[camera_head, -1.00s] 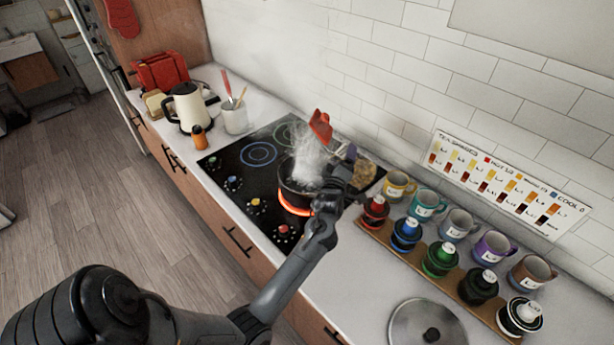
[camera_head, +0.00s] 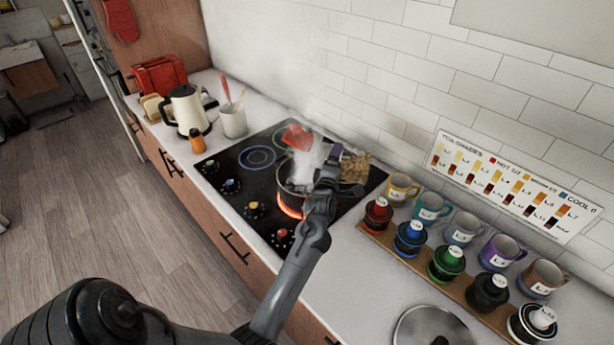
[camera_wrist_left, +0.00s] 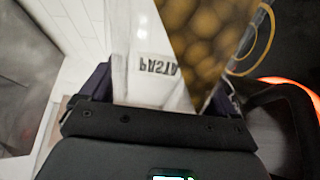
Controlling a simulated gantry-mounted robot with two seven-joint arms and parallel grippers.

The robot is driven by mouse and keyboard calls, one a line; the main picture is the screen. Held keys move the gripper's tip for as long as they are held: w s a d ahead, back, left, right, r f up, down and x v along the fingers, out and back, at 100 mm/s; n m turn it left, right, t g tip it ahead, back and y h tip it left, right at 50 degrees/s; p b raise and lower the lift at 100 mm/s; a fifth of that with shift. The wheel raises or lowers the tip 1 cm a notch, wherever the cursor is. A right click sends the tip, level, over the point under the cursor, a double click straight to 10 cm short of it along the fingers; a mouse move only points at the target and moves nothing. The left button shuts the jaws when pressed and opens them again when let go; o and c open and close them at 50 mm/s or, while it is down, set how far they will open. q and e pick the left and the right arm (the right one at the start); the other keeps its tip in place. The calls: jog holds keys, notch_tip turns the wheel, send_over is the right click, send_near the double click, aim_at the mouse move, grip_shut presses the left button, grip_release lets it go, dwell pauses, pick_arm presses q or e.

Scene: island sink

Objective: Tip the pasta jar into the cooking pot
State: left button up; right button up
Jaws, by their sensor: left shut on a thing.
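The pasta jar (camera_head: 356,166) is tilted on its side above the back right of the hob. Its pasta shows right of my gripper, and its red end (camera_head: 297,137) points left, over the far side of the pot. My left gripper (camera_head: 335,156) is shut on the jar's middle. In the left wrist view the jar (camera_wrist_left: 195,35) fills the jaws, with its PASTA label upside down and pasta gathered on one side. The dark cooking pot (camera_head: 292,190) steams on a glowing red burner, partly hidden by my arm and steam. I cannot see pasta in the pot. My right gripper is out of view.
Mugs (camera_head: 432,207) and coloured bottles (camera_head: 411,238) stand right of the hob (camera_head: 240,185). A pot lid (camera_head: 420,325) lies at the front right. A kettle (camera_head: 187,110) and utensil holder (camera_head: 233,122) stand left. A tiled wall is behind.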

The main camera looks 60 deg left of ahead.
pick_arm(q)
jog(key=shift+s+a+r, duration=0.1)
jog(key=shift+s+r, duration=0.05)
jog(key=shift+r, duration=0.05)
jog(key=shift+r+n, duration=0.15)
jog(key=shift+n, duration=0.15)
jog(key=shift+s+a, duration=0.1)
jog(key=shift+r+n, duration=0.15)
jog(key=shift+n, duration=0.25)
jog(key=shift+a+r, duration=0.1)
